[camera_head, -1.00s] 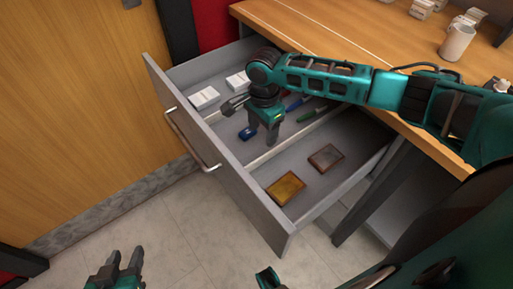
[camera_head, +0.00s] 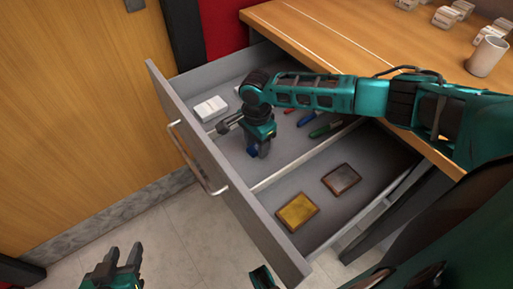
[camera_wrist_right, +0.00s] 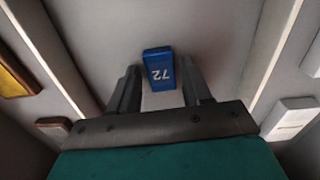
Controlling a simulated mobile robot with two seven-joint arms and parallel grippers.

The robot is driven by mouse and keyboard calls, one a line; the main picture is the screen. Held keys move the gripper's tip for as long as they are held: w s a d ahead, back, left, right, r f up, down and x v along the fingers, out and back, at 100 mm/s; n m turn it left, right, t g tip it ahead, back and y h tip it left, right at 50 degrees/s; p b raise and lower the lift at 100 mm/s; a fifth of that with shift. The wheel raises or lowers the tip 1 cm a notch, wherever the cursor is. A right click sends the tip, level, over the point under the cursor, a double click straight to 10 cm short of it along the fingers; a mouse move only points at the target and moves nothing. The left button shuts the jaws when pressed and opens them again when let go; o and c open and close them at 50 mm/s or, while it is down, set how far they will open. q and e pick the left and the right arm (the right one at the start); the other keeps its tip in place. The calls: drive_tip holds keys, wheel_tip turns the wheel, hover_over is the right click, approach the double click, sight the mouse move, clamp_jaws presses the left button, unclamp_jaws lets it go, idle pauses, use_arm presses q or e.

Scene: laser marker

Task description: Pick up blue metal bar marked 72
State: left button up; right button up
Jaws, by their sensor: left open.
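The blue metal bar (camera_wrist_right: 158,68) marked 72 lies on the drawer floor in the right wrist view, between and just beyond my right fingertips. In the head view only a small part of the blue bar (camera_head: 252,152) shows beside the right gripper. My right gripper (camera_head: 262,152) is inside the open drawer, pointing down over the bar. In the wrist view its fingers (camera_wrist_right: 158,88) are apart, with a gap on each side of the bar. My left gripper (camera_head: 124,256) is open and empty, low over the floor outside the drawer.
The drawer (camera_head: 232,188) is pulled out below the wooden tabletop (camera_head: 370,40). A divider (camera_head: 290,170) splits it. A yellow block (camera_head: 297,211) and a brown block (camera_head: 341,179) lie in the near compartment.

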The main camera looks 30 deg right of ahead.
clamp_jaws()
drive_tip(key=shift+r, duration=0.1)
